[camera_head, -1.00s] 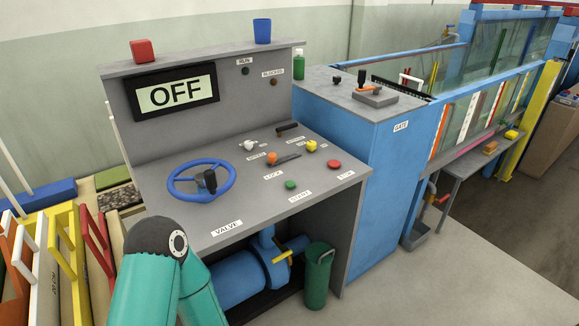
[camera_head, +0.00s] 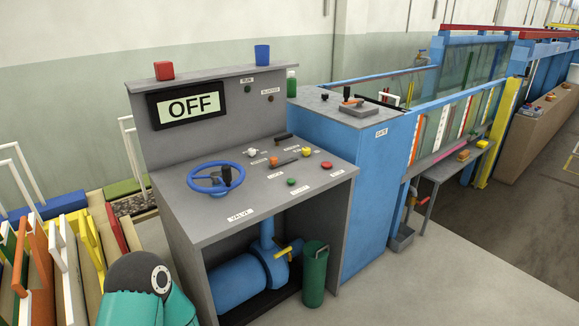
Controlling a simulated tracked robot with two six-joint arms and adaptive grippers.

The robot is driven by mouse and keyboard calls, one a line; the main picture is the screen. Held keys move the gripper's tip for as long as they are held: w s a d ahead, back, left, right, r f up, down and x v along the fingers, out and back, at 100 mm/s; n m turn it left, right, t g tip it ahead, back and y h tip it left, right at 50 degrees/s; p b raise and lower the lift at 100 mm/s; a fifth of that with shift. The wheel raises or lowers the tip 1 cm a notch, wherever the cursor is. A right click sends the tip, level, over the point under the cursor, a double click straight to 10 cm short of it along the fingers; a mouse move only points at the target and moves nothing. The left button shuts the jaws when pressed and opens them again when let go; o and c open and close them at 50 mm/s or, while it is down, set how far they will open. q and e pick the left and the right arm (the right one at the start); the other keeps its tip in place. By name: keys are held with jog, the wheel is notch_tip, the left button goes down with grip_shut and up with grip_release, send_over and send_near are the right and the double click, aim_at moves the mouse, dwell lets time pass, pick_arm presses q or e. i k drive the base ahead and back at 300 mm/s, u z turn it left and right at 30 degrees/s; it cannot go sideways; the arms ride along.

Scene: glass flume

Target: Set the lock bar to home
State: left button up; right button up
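The lock bar (camera_head: 286,161) is a dark bar with an orange knob (camera_head: 273,160) at its left end. It lies on the sloped top of the grey control console (camera_head: 215,222), above a small label that seems to read LOCK (camera_head: 275,176). The bar points to the right and slightly away. The small labels around it are too blurred to read surely, so I cannot tell which mark is home. Neither of my grippers is in view. Only a teal and dark part of my own arm shows at the bottom left, well apart from the bar.
Near the bar are a white knob (camera_head: 252,153), a yellow knob (camera_head: 307,152), a dark handle (camera_head: 283,136), a green button (camera_head: 291,182) and a red button (camera_head: 326,165). A blue valve wheel (camera_head: 214,179) stands left. The display (camera_head: 188,107) reads OFF. A blue cabinet (camera_head: 357,170) adjoins the right side.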

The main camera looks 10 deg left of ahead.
aim_at(273, 160)
jog(key=u, duration=0.15)
jog(key=i, duration=0.9)
jog(key=z, duration=0.05)
